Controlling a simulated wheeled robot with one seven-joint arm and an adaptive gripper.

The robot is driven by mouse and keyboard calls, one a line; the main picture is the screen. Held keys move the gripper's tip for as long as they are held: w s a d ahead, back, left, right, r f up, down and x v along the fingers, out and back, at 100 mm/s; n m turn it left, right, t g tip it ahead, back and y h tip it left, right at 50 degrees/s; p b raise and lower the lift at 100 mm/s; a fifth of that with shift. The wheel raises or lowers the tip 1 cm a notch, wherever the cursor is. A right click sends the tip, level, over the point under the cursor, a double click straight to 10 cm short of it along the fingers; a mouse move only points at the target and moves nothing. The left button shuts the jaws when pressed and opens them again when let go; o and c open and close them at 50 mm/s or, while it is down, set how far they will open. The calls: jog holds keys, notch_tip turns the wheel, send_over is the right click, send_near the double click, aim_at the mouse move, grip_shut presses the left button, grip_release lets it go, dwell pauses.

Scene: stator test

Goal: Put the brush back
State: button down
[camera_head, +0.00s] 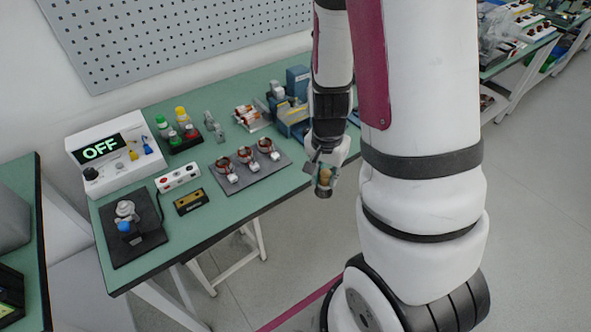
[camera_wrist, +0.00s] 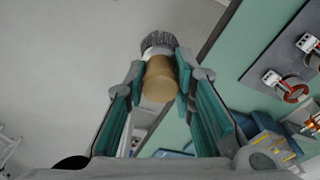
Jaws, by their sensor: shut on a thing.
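The brush shows in the wrist view as a tan cylindrical handle (camera_wrist: 159,82) with a dark grey bristle end (camera_wrist: 158,41). My gripper (camera_wrist: 160,68) is shut on the handle, one teal-padded finger on each side. The bristle end points away from the wrist, past the fingertips. In the head view my gripper (camera_head: 325,180) hangs beside the right part of the green table's front edge, with the tan brush (camera_head: 325,177) small between its fingers. In the wrist view the brush is over the grey floor, apart from the table.
The green table (camera_head: 226,205) carries a dark plate with several copper-wound stators (camera_head: 268,147), a white test unit reading OFF (camera_head: 103,150), a power strip (camera_head: 177,178), a black-and-yellow box (camera_head: 191,201) and blue equipment (camera_head: 295,112) near my arm. The table's front strip is clear.

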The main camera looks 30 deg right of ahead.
jog(key=shift+a, duration=0.1)
jog(key=w+d, duration=0.1)
jog(key=w, duration=0.3)
jog(key=w+d+f, duration=0.1)
jog(key=w+d, duration=0.1)
jog(key=w, duration=0.3)
jog(key=w+d+f, duration=0.1)
jog(key=w+d, duration=0.1)
jog(key=w, duration=0.3)
jog(key=shift+w+d, duration=0.2)
jog(key=shift+d, duration=0.05)
jog(key=shift+f+p, duration=0.5)
jog(key=shift+f, duration=1.05)
jog(key=c, duration=1.3)
grip_release()
jog(key=shift+f, duration=0.15)
jog(key=shift+c, duration=0.2)
